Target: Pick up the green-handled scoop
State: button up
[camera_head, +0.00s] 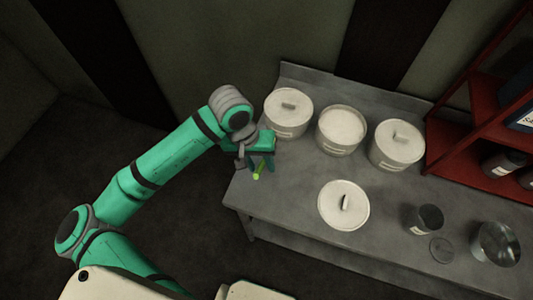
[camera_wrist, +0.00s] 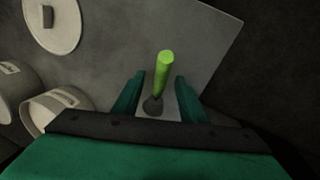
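The scoop's bright green handle (camera_head: 258,172) shows near the left end of the grey table in the head view, just below my gripper (camera_head: 260,162). In the wrist view the green handle (camera_wrist: 164,68) points up and away from a dark scoop head (camera_wrist: 153,104). My gripper's two green fingers (camera_wrist: 158,98) stand apart on either side of the scoop, with gaps visible on both sides. The gripper is open, and the scoop lies between the fingers without visible contact. The scoop head is mostly hidden by my gripper in the head view.
A small tin (camera_head: 425,219) and metal bowl (camera_head: 495,244) are at right, near a red shelf (camera_head: 470,150).

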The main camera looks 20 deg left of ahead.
jog(key=shift+d+f, duration=0.1)
jog(key=shift+f, duration=0.55)
grip_shut()
